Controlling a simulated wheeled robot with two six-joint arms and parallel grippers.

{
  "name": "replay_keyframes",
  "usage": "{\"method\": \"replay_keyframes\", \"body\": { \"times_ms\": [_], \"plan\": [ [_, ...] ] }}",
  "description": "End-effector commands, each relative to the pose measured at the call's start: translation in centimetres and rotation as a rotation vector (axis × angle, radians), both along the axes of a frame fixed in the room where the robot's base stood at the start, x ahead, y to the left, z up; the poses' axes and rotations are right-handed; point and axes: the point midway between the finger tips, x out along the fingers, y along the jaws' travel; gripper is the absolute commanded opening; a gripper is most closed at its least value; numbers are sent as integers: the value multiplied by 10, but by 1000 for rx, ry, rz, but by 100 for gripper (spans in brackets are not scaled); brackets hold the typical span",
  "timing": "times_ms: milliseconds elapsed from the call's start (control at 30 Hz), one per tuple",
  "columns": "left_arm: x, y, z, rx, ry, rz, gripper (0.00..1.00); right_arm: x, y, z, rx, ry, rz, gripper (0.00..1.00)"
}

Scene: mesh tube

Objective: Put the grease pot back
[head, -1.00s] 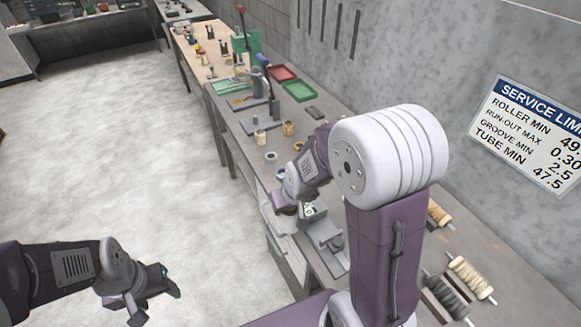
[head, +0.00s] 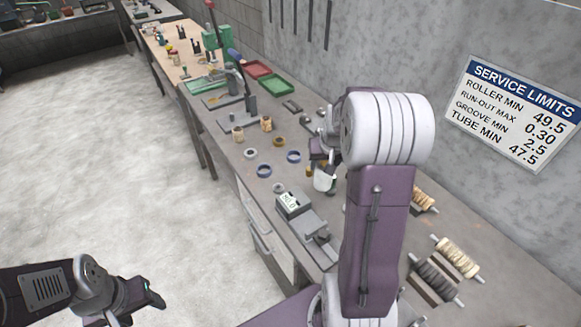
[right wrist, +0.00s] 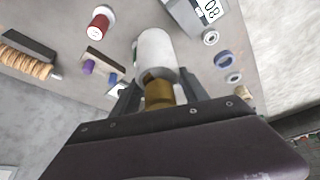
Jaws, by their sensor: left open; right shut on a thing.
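The grease pot looks to be the white cylinder with a brass-coloured neck (right wrist: 157,50) in the right wrist view. My right gripper (right wrist: 158,94) is shut on its brass part. In the head view the white pot (head: 323,182) hangs below my right gripper (head: 321,158), over the bench, partly hidden by my arm. I cannot tell whether its base touches the bench top. My left gripper (head: 137,304) is open and empty at the lower left, over the floor, away from the bench.
A grey gauge with a display (head: 288,203) sits near the bench's front edge. Several rings, including a blue one (head: 294,156), lie beyond it. Wound rollers (head: 457,256) lie at the right. In the wrist view a red cylinder (right wrist: 99,22) stands near the pot.

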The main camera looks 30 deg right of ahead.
Motion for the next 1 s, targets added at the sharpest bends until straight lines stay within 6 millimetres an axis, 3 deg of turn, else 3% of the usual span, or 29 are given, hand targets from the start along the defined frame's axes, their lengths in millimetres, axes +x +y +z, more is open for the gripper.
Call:
{"method": "replay_keyframes", "body": {
  "times_ms": [100,200,333,533,767,900,1000],
  "plan": [
    [0,0,-4,0,0,0,59,-13,-22,-7,4,6,-61,0],
    [0,0,-4,0,0,0,59,-17,-27,-7,4,6,-77,0],
    [0,0,-4,0,0,0,59,-18,-27,-16,6,9,-78,0],
    [0,0,-4,0,0,0,59,-18,-26,-60,7,11,-76,0],
    [0,0,-6,0,0,0,59,-17,-27,-75,5,8,-75,0],
    [0,0,-12,0,0,0,59,-17,-26,-101,7,9,-76,0],
    [0,0,-12,0,0,0,59,-17,-27,-108,4,8,-76,0]
  ]
}}
